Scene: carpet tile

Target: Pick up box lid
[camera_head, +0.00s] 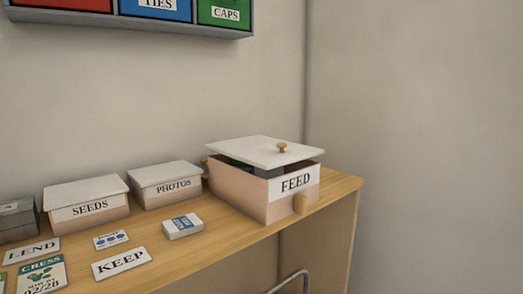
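A box labelled FEED (268,199) stands at the right end of the wooden shelf. Its white lid (262,152) has a small round wooden knob (282,147) on top. The lid sits askew, and a dark gap shows under its front edge with something dark inside. Two other boxes, SEEDS (92,213) and PHOTOS (168,190), stand to its left with white lids on. The FEED lid is the only one with a knob visible on top. My gripper is not in view.
The wooden shelf (222,240) also holds a small white-and-blue box (183,226), a KEEP card (121,263), a LEND card (31,251) and a CRESS packet (41,275). A grey box (17,221) stands far left. A wall rack (160,20) hangs above. A wall closes the right side.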

